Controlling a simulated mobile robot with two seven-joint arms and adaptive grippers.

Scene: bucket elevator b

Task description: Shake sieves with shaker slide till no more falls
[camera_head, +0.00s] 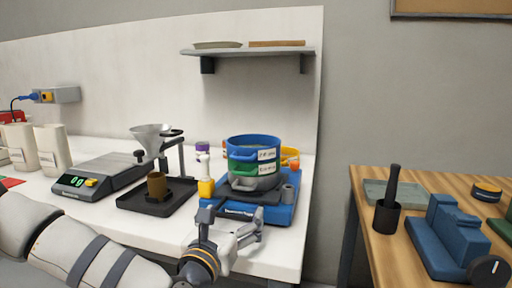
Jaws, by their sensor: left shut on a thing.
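The sieve stack (254,142) stands upright on the shaker, with a blue sieve on top, a green sieve (240,167) below it and a grey pan (255,184) at the bottom. White labels are on the front. The stack sits on the dark shaker slide (270,197), which rests on a blue base (284,215). My left gripper (228,222) is at the front left of the shaker, shut on what looks like the shaker slide's front part. The fingertips partly hide the grip. The sieve contents are barely visible. My right gripper is not in view.
A digital scale (98,174), a funnel stand (155,137) and a black tray (150,200) with a brown cup (157,185) stand left of the shaker. A wooden table (400,240) is at the right, across a gap.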

